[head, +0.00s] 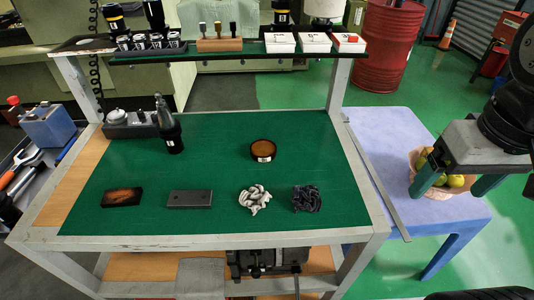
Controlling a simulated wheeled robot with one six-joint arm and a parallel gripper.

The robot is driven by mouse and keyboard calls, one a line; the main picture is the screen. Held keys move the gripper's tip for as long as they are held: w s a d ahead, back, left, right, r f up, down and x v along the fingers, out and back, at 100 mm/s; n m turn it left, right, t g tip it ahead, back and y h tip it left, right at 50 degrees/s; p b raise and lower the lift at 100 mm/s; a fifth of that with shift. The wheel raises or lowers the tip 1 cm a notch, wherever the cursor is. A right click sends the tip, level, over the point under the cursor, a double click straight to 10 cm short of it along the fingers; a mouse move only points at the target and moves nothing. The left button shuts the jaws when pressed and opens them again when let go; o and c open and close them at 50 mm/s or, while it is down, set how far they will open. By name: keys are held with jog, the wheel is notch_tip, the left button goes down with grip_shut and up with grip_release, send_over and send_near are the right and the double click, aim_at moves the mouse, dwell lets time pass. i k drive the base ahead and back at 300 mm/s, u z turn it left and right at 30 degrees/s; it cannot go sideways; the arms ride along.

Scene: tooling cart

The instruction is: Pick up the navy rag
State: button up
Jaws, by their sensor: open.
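The navy rag (306,198) is a small crumpled dark bundle on the green mat (225,215), near the cart's front right. A crumpled whitish rag (254,199) lies just left of it, with a small gap between them. My gripper (449,198) is at the right, over the blue side table and well to the right of the navy rag. Its two teal-grey fingers are spread apart. A bowl of yellow-green fruit shows between and behind the fingers; no rag is in the gripper.
A dark grey block (190,199), a dark box (122,197) and a round amber dish (263,150) sit on the mat. A raised shelf (200,52) spans the rear. The fruit bowl (425,187) stands on the blue table (385,135).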

aim_at(303, 198)
jog(key=k, duration=0.5)
jog(key=u, duration=2.6)
jog(key=k, duration=1.3)
jog(key=z, duration=1.8)
jog(key=i, duration=1)
jog(key=z, duration=0.05)
